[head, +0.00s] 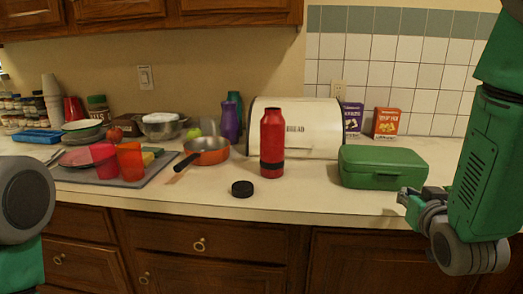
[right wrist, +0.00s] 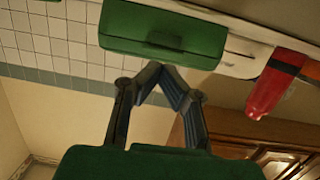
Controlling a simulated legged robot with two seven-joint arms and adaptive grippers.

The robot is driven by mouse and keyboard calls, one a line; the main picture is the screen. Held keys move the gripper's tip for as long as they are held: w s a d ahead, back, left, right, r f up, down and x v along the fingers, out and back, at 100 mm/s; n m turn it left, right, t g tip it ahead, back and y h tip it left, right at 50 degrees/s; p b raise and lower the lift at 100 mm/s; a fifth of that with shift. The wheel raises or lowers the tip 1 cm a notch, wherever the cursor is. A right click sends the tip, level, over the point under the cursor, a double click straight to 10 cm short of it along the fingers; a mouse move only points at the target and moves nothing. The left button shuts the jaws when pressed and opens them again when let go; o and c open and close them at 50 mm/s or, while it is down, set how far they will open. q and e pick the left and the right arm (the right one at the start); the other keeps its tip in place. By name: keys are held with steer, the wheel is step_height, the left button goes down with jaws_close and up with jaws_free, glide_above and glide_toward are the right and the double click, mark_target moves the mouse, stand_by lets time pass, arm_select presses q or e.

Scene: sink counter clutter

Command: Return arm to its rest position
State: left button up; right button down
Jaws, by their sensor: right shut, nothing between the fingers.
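My right gripper (head: 408,198) is at the right of the head view, low by the counter's front edge and near the right front corner of a green box (head: 375,170). Its fingers are shut and empty; in the right wrist view their tips (right wrist: 161,68) meet, with the green box (right wrist: 160,32) beyond them. I cannot tell whether the gripper touches the box. My right arm (head: 487,160) hangs down from the upper right. Of my left arm, only a grey joint and a green part (head: 22,200) show at the left edge; the left gripper is out of view.
A red bottle (head: 271,145) and a black lid (head: 242,188) stand left of the box, before a white bread bin (head: 320,125). A pan (head: 207,152), a grey tray (head: 133,181) with red cups and dishes are farther left. The counter front between lid and box is clear.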

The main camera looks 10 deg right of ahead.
steer(key=s+a+f+n+g+y, duration=0.1)
steer(key=s+a+f+g, duration=0.2)
steer(key=f, duration=0.5)
steer(key=s+a+f+g+y, duration=0.1)
steer(key=s+f+g, duration=0.1)
steer(key=s+f, duration=0.45)
steer(key=s+a+f+n+g+y, duration=0.1)
steer(key=s+a+f+g, duration=0.15)
steer(key=f, duration=0.75)
steer(key=s+a+f+n+g, duration=0.1)
steer(key=s+f, duration=0.4)
steer(key=s, duration=0.5)
steer(key=s+a+f+g+y, duration=0.1)
steer(key=s+a+f+g, duration=0.2)
steer(key=s+f+g, duration=0.3)
steer(key=s, duration=0.4)
steer(key=shift+n+y, duration=0.3)
steer(key=shift+n, duration=0.1)
